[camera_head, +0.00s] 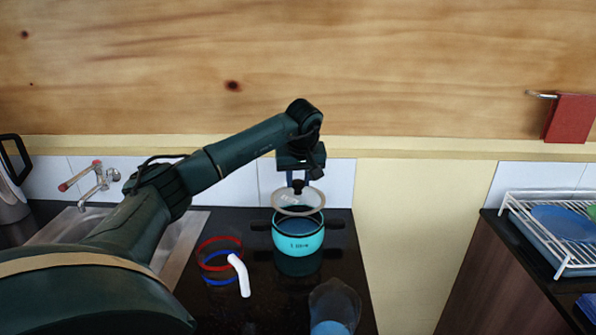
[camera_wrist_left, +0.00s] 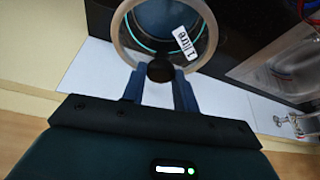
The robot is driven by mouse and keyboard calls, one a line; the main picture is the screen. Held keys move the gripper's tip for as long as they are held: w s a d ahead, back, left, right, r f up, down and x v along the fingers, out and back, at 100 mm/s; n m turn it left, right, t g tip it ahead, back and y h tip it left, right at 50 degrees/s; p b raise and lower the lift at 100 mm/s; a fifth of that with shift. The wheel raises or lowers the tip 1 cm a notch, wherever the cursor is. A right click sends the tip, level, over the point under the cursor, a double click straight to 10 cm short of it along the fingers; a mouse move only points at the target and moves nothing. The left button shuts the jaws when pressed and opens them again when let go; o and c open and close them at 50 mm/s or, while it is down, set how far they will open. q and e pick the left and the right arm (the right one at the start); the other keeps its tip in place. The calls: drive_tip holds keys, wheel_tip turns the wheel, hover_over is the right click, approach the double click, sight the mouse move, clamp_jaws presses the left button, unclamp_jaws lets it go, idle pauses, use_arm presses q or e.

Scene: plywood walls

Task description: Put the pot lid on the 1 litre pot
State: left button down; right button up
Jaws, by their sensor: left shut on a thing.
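The pot lid (camera_head: 299,208) is a clear disc with a pale rim and a dark knob. My left gripper (camera_head: 298,183) is shut on that knob, and the lid hangs slightly tilted over the pot. The turquoise pot (camera_head: 298,240), marked 1 litre with dark side handles, stands on the black counter. The lid overlaps the pot's back rim in the head view; I cannot tell whether they touch. My right gripper is not in view.
A clear vessel with blue contents (camera_head: 335,310) stands in front. The sink (camera_head: 190,232) is left; a white dish rack (camera_head: 530,235) stands far right.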

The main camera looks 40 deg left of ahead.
sight(299, 195)
use_arm(q)
drive_tip(key=shift+x, duration=0.9)
drive_tip(key=shift+r, duration=0.1)
drive_tip(key=shift+d, duration=0.1)
drive_tip(key=shift+f+b, duration=0.6)
drive_tip(key=shift+f, duration=1.25)
drive_tip(key=shift+f, duration=0.6)
drive_tip(key=c, duration=1)
unclamp_jaws()
